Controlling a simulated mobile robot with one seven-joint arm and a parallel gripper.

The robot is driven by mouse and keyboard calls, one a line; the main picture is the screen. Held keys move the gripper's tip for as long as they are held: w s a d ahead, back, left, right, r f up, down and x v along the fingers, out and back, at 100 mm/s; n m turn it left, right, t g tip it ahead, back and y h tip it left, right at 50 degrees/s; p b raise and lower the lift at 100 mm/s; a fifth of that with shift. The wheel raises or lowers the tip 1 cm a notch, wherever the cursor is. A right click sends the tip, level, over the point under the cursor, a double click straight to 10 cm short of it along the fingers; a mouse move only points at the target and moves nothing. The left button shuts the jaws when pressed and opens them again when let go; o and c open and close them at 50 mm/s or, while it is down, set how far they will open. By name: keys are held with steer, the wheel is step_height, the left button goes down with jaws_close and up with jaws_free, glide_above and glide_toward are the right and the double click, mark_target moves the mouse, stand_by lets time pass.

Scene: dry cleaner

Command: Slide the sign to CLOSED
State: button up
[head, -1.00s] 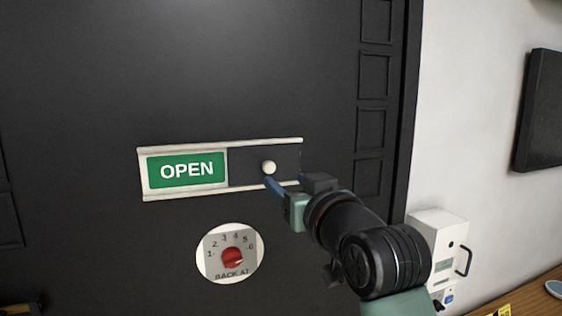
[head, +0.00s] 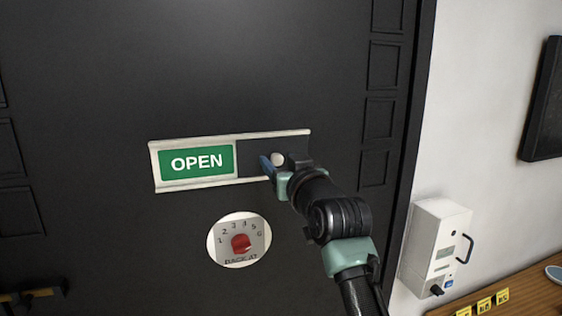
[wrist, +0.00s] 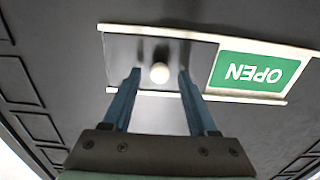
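The sliding sign (head: 245,143) is a pale-framed plate on a dark door. Its left part shows a green OPEN panel (head: 197,162); its right part is a dark slider with a round white knob (head: 278,159). In the wrist view the sign appears upside down, with the OPEN panel (wrist: 258,73) at right and the knob (wrist: 159,73) near the middle. My gripper (wrist: 159,80) is open, its two blue fingers on either side of the knob with a gap on each side. In the head view my gripper (head: 279,162) overlaps the knob and partly hides the slider.
A round plate with a red dial (head: 241,243) and numbers sits below the sign. A white box with a handle (head: 437,245) is on the wall at right, above a wooden counter (head: 532,295) with yellow tags. The door around the sign is mostly flat and clear.

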jaws_close()
stand_by(1.2)
